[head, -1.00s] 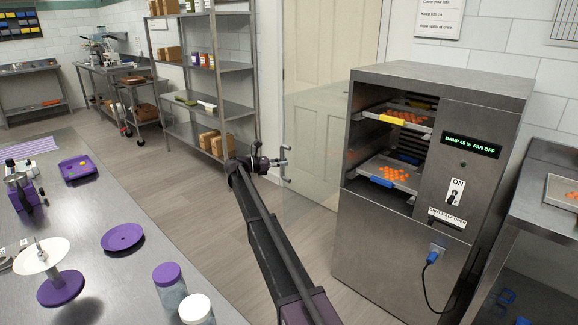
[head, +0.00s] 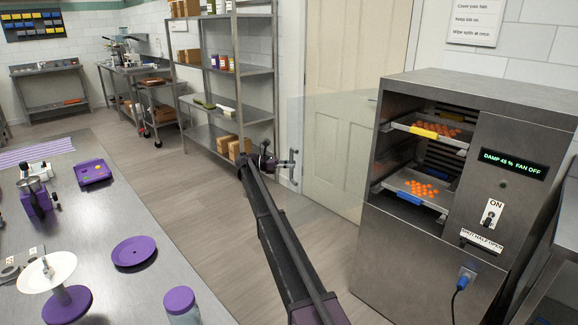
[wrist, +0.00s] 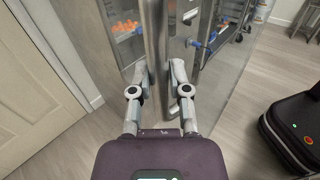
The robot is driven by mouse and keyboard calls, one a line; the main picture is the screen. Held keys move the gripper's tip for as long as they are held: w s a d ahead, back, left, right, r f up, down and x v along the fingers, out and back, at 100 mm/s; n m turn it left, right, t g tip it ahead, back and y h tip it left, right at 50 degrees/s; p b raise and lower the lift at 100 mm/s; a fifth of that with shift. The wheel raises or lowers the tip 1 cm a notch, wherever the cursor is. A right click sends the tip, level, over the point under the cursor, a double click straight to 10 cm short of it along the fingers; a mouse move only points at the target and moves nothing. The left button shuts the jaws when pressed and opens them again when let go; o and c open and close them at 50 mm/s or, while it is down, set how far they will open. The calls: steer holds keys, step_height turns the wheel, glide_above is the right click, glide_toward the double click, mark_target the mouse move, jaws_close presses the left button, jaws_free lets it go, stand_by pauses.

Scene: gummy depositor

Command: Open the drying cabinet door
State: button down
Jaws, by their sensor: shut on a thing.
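The drying cabinet (head: 515,130) is a grey steel box at the right of the head view. Its clear glass door (head: 335,130) stands swung out to the left, and the cabinet front is uncovered. My gripper (head: 290,164) is at the door's free edge, shut on the upright metal handle (wrist: 154,45). In the wrist view, the fingers of my gripper (wrist: 160,75) sit on both sides of the handle. The glass (wrist: 215,75) also shows there. Inside the cabinet are an upper tray (head: 405,124) with a yellow front and a lower tray (head: 450,203) with a blue front, holding orange gummies.
A steel table (head: 105,215) with purple dishes and jars runs along the left. Bare floor (head: 190,200) lies between table and cabinet. The cabinet's blue-plugged cable (head: 453,305) hangs at its front.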

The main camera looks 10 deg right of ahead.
steer(key=shift+d, duration=0.5)
steer(key=c, duration=0.6)
jaws_free()
steer(key=shift+a, duration=0.2)
steer(key=shift+a, duration=0.1)
